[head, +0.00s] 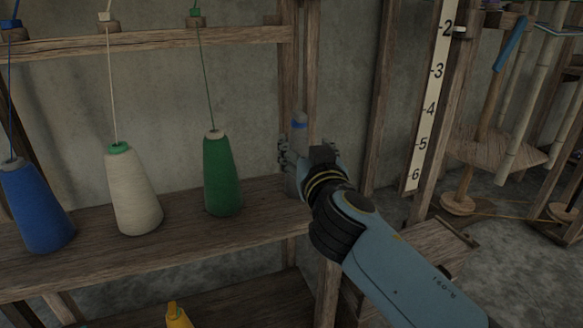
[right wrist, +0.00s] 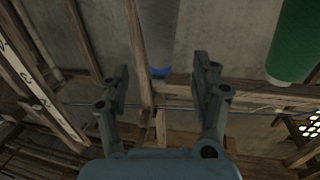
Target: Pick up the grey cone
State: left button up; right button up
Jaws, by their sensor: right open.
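The grey cone (head: 299,131) stands at the right end of the wooden shelf, with a blue band near its top. My right gripper (head: 305,152) is in front of it and hides much of its body. In the right wrist view the grey cone (right wrist: 157,35) comes down from the top edge, its blue-banded end between the lines of the two fingers. The right gripper (right wrist: 160,84) is open there with nothing held. I cannot tell whether a finger touches the cone. My left gripper is not in view.
A green cone (head: 222,175), a cream cone (head: 132,190) and a blue cone (head: 37,207) stand to the left on the shelf (head: 180,235). A wooden post (head: 287,70) rises behind the grey cone. A yellow cone (head: 178,316) shows below.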

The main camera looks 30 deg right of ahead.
aim_at(300, 133)
jog(key=shift+x, duration=0.9)
jog(key=w, duration=0.1)
jog(key=w+d, duration=0.1)
jog(key=w+r+p, duration=0.1)
jog(key=w, duration=0.1)
jog(key=shift+w+d+r, duration=0.1)
jog(key=shift+d, duration=0.3)
jog(key=shift+w+d, duration=0.2)
jog(key=shift+w, duration=0.15)
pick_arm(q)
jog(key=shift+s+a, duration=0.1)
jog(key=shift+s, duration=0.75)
pick_arm(e)
grip_shut()
